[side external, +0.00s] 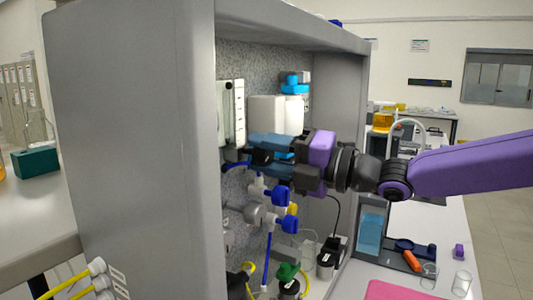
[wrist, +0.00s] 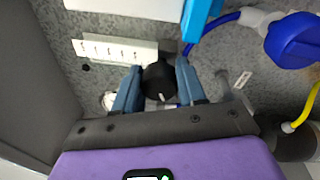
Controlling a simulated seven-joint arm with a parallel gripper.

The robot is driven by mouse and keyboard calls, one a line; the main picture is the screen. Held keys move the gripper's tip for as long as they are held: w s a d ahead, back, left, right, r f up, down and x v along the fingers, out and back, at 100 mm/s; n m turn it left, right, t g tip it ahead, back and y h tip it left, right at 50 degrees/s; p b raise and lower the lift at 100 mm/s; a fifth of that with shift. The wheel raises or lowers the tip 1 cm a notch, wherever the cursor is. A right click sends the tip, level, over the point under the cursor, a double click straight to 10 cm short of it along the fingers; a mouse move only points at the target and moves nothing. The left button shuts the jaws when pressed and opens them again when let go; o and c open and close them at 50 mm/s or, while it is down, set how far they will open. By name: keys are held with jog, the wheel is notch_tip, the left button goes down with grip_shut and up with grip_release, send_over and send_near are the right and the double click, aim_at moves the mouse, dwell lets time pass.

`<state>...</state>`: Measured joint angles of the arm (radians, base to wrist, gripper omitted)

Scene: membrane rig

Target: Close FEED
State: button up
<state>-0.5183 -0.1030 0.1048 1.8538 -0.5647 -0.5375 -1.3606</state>
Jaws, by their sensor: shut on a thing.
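My gripper (wrist: 158,90) has its two blue fingers on either side of a black round knob (wrist: 158,78) on the grey speckled panel, and it is shut on it. In the side external view my gripper (side external: 252,155) reaches into the cabinet from the right, and its fingers largely hide the knob. I can read no FEED label in either view. Valves with blue handles (side external: 280,194) sit below my gripper. One blue handle (wrist: 295,40) also shows at the upper right of the wrist view.
The grey cabinet wall (side external: 130,150) stands left of my gripper. A white scale strip (wrist: 115,50) and white blocks (side external: 265,112) are mounted close by. Blue tubing (wrist: 215,25) runs near the fingers. Below are a green-topped part (side external: 288,271) and a black-topped container (side external: 327,262).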

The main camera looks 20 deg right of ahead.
jog(key=m+t, duration=0.1)
jog(key=m, duration=0.5)
jog(key=m+t+h, duration=0.1)
jog(key=m, duration=0.6)
jog(key=m+t+h, duration=0.1)
jog(key=m, duration=0.6)
jog(key=shift+s+m, duration=0.1)
jog(key=shift+m, duration=0.2)
jog(key=shift+a+f+m+h, duration=0.1)
jog(key=shift+m+h, duration=0.5)
jog(key=shift+m, duration=2.1)
jog(key=o, duration=1)
jog(key=v, duration=1.7)
jog(key=shift+s+f, duration=0.1)
jog(key=shift+s, duration=0.1)
